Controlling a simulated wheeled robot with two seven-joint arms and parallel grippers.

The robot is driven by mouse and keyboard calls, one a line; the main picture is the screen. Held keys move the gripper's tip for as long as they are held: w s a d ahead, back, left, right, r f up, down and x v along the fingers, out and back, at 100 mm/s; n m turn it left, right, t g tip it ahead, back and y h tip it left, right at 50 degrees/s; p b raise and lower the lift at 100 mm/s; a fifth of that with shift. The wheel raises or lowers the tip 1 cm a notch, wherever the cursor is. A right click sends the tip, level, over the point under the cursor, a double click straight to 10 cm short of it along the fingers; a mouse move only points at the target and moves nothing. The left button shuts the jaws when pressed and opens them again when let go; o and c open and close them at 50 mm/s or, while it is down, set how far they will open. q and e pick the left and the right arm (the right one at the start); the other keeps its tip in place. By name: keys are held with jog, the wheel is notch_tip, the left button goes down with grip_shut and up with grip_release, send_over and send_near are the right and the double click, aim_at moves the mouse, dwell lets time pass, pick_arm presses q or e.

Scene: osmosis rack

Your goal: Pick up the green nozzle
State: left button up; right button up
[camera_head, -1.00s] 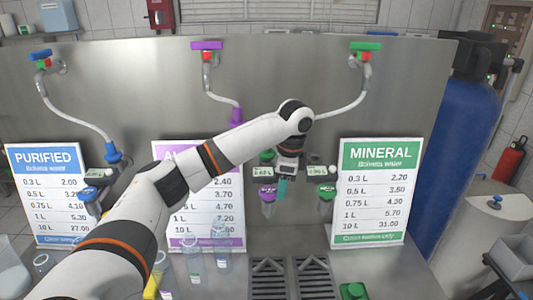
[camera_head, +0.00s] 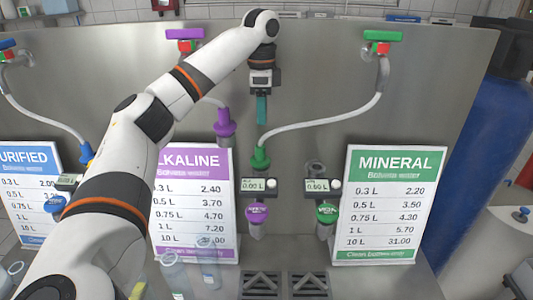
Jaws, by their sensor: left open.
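The green nozzle (camera_head: 260,157) is at the end of a grey hose, above the left dispenser unit of the middle pair. The hose (camera_head: 340,121) curves up to a green-handled valve (camera_head: 382,42) on the steel panel. My left gripper (camera_head: 262,112) is open and empty, pointing down. Its teal fingers are above the green nozzle in the picture, apart from it. The gap between the fingers is hard to see from here. My right gripper is out of view.
A purple nozzle (camera_head: 225,124) hangs to the left. Two small displays with a purple knob (camera_head: 257,212) and a green knob (camera_head: 327,212) are below. The ALKALINE sign (camera_head: 195,205) and MINERAL sign (camera_head: 388,205) flank them. Clear bottles (camera_head: 208,270) stand at lower left.

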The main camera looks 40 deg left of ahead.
aim_at(260, 145)
pick_arm(q)
jog(key=f, duration=0.4)
jog(key=shift+s, duration=0.3)
jog(key=shift+f+p, duration=0.9)
jog(key=shift+f, duration=1.05)
notch_tip(260, 145, down, 4)
jog(key=shift+s+a+r+p, duration=0.1)
jog(key=shift+a+r+p, duration=0.1)
jog(key=shift+p, duration=0.6)
jog(key=shift+f, duration=0.25)
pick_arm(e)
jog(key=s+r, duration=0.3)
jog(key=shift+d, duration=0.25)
pick_arm(q)
jog(key=shift+d, duration=0.1)
jog(key=c, duration=1.1)
